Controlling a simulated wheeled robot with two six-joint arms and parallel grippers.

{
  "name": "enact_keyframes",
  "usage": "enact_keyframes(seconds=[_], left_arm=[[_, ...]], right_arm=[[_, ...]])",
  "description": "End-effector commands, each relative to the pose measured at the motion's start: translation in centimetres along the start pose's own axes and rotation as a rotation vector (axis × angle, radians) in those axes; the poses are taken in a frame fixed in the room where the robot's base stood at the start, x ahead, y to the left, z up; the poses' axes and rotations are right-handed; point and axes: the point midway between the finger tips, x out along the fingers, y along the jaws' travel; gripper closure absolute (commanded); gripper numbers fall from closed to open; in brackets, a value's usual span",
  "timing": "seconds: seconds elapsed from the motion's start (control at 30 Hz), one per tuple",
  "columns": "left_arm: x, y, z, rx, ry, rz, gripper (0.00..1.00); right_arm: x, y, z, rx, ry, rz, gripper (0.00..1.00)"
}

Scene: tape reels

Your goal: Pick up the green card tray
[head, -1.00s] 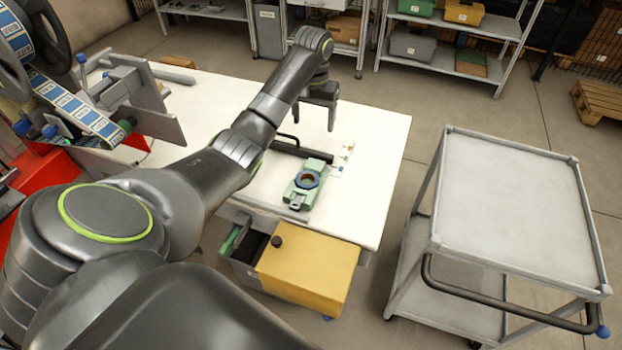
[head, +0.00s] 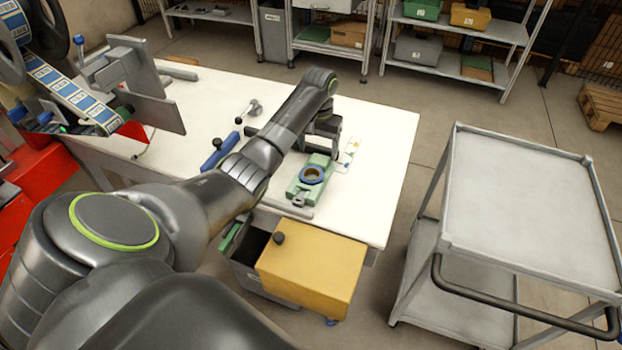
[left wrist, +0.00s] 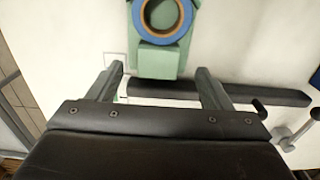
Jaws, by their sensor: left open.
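The green card tray (head: 298,186) lies on the white table, with a blue ring with a brown core (head: 312,174) on top. In the left wrist view the tray (left wrist: 158,62) is at the top middle, with the blue-rimmed ring (left wrist: 163,35) on it. My left gripper (head: 322,143) is at the tray's far end in the head view. In the wrist view its open, empty fingers (left wrist: 160,78) stand one to each side of the tray's near end. I cannot tell their exact height. My right gripper is not in view.
A dark bar (left wrist: 235,93) lies across the table by the fingers. A blue-handled tool (head: 220,152) and a small metal part (head: 249,111) lie left of the arm. A yellow-topped box (head: 312,277) is at the front edge. A grey cart (head: 530,190) stands right.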

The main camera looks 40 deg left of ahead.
Motion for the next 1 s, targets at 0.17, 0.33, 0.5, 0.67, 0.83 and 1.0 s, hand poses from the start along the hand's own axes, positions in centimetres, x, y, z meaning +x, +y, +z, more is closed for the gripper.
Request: enact_keyframes(seconds=[0.17, 0.33, 0.5, 0.67, 0.83, 1.0], left_arm=[[2.9, 0.2, -0.1, 0.0, -0.004, 0.0, 0.27], [4.0, 0.2, -0.1, 0.001, -0.002, -0.001, 0.27], [4.0, 0.2, -0.1, 0.001, -0.001, -0.001, 0.27], [4.0, 0.2, -0.1, 0.001, -0.001, -0.001, 0.44], [4.0, 0.2, -0.1, 0.001, 0.0, -0.001, 0.67], [3.9, 0.2, -0.1, 0.001, 0.0, -0.001, 0.81]], right_arm=[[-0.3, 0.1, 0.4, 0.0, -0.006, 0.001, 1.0], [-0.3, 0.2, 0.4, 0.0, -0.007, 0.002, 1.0], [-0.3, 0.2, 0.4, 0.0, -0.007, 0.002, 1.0], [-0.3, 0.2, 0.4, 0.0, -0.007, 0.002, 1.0], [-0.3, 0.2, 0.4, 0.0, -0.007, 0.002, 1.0], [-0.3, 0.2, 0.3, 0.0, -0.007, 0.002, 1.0]])
